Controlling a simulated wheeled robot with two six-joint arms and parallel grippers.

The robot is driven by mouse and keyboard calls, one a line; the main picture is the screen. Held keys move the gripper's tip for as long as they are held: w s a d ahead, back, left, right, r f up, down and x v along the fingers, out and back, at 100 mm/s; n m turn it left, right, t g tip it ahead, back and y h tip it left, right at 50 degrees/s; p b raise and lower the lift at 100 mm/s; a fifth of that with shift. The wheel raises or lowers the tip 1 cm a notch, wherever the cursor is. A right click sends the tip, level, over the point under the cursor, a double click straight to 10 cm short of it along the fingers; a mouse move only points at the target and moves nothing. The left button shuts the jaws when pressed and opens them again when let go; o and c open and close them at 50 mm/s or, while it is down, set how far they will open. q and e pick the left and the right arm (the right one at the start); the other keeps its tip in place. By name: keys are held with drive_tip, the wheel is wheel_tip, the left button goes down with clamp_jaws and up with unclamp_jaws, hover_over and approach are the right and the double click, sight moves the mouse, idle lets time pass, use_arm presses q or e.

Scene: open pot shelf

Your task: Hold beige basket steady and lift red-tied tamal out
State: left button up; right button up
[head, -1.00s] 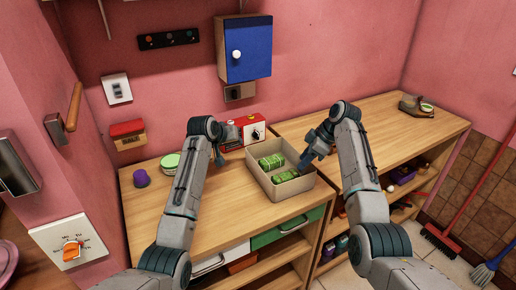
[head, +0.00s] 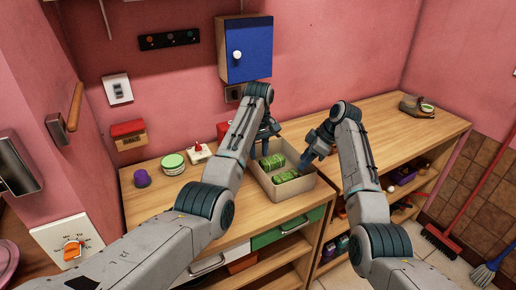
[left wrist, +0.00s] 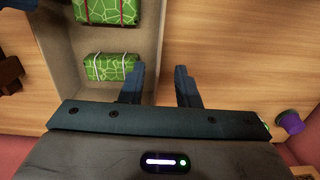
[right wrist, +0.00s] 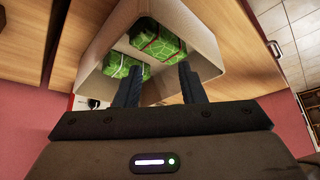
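The beige basket (head: 262,183) sits on the wooden counter. Two green tamales lie in it: the red-tied tamal (right wrist: 157,42) nearer me, the white-tied one (left wrist: 110,67) farther back. The red-tied tamal also shows in the left wrist view (left wrist: 107,10). My left gripper (left wrist: 160,80) is open and empty at the basket's back left, one finger on either side of the wall line; contact cannot be told. My right gripper (right wrist: 158,75) is open at the basket's right side, its fingers pointing towards the red-tied tamal, with nothing visibly gripped.
A purple-topped item (head: 142,178), a green-and-white round container (head: 173,164) and a white item with a red top (head: 199,152) stand left on the counter. A red box (head: 222,130) is partly hidden behind my left arm. The counter's front left is clear.

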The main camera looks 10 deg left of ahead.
use_arm(q)
wheel_tip(320, 180, down, 10)
drive_tip(key=shift+f, duration=0.1)
drive_tip(key=shift+c, duration=0.2)
clamp_jaws()
use_arm(e)
drive_tip(key=o, duration=1.3)
drive_tip(key=shift+w+a+r+m+h, duration=0.15)
drive_tip(key=shift+a+m+h, duration=0.1)
drive_tip(key=shift+m, duration=0.3)
drive_tip(key=shift+a+r+m+h, duration=0.15)
drive_tip(key=shift+a+m, duration=0.05)
drive_tip(key=shift+m, duration=0.35)
drive_tip(key=shift+o, duration=0.5)
drive_tip(key=m, duration=0.1)
drive_tip(key=a+r+m+h, duration=0.1)
drive_tip(key=m, duration=0.2)
drive_tip(key=shift+a+r+h, duration=0.2)
drive_tip(key=shift+a+h, duration=0.1)
drive_tip(key=m+h, duration=0.1)
drive_tip(key=m, duration=0.3)
hover_over(288, 176)
drive_tip(key=shift+g, duration=0.3)
drive_tip(key=f, duration=0.5)
drive_tip(key=shift+s+d, duration=0.2)
drive_tip(key=shift+d, duration=0.1)
drive_tip(key=shift+d+x, duration=0.1)
drive_tip(key=shift+x, duration=1.3)
drive_tip(key=shift+d+x, duration=0.15)
drive_tip(key=shift+x, duration=1.25)
